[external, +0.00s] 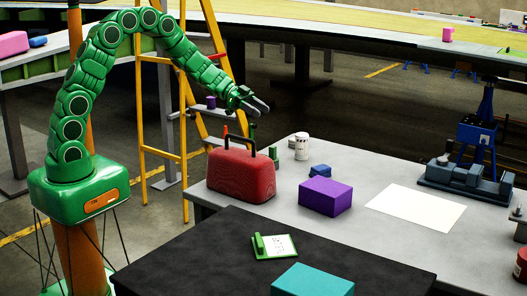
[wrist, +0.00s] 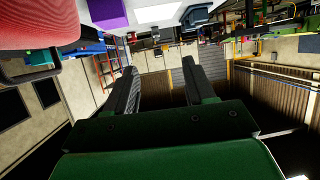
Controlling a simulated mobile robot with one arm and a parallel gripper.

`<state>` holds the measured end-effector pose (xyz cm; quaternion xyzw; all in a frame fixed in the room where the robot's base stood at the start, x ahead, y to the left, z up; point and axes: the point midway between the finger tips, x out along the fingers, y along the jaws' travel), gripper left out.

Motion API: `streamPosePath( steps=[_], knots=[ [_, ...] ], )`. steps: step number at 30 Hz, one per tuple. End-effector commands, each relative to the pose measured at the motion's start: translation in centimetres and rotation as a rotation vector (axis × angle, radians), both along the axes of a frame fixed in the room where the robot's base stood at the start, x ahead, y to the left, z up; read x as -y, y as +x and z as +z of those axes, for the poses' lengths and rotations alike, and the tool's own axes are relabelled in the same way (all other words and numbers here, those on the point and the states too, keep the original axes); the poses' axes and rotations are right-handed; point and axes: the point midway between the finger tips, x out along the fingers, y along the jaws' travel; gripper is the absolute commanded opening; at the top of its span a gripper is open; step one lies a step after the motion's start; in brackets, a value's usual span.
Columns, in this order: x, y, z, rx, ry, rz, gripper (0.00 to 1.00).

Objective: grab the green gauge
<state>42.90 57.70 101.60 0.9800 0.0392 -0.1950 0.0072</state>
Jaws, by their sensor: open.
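No object is plainly marked as a gauge. A small green item with a white marked face (external: 274,245) lies on the black table (external: 200,255) in the external view. A small dark green upright piece (external: 274,154) stands behind the red toolbox on the grey table; it is too small to identify. My gripper (external: 256,105) is raised above and behind the red toolbox, apart from both green items. In the wrist view my gripper (wrist: 160,85) has its two fingers spread with nothing between them. I cannot make out either green item in the wrist view.
A red toolbox (external: 240,178) with a raised handle stands at the grey table's left end. A purple box (external: 325,196), white sheet (external: 415,209), white canister (external: 301,146) and blue vise (external: 465,176) share that table. A teal box (external: 312,281) sits at front. A yellow ladder (external: 147,110) stands behind.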

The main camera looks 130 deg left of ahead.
Motion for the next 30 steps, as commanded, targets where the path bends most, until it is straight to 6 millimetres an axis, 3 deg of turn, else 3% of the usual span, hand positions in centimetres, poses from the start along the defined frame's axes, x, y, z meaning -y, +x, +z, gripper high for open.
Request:
streamPosePath(
  steps=[3, 10, 15, 30],
  knots=[
    [0.2, 0.2, -4.3, 0.003, -0.010, -0.002, 0.54],
    [0.1, 0.1, -10.0, 0.000, -0.005, -0.001, 0.54],
    [0.1, 0.1, -11.7, 0.001, -0.002, -0.002, 0.54],
    [-0.1, 2.4, -12.9, 0.000, -0.001, -0.002, 0.54]
  ],
)
